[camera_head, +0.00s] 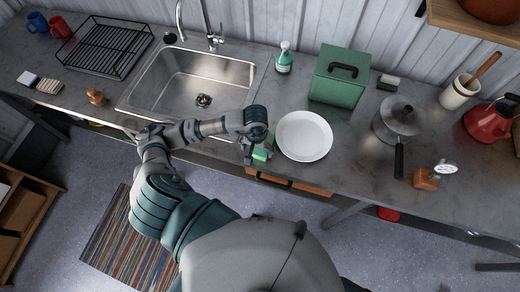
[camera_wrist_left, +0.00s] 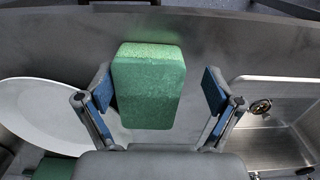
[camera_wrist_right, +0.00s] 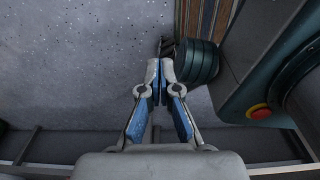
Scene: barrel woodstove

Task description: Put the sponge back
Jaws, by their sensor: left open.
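A green sponge (camera_head: 261,154) is at the counter's front edge, left of the white plate. In the left wrist view the sponge (camera_wrist_left: 149,85) is between the fingers of my left gripper (camera_wrist_left: 160,88), nearer the left finger, with a clear gap on the right. My left gripper (camera_head: 248,150) is open and points down at the sponge in the head view, partly hiding it. My right gripper (camera_wrist_right: 161,75) is shut with nothing visible between its fingertips, over the floor; it is not visible in the head view.
The white plate (camera_head: 304,136) is close right of the sponge. The steel sink (camera_head: 190,82) lies left, with a soap bottle (camera_head: 284,60) and green box (camera_head: 338,82) behind. A pan (camera_head: 398,118), red kettle (camera_head: 486,122) and drying rack (camera_head: 103,48) also occupy the counter.

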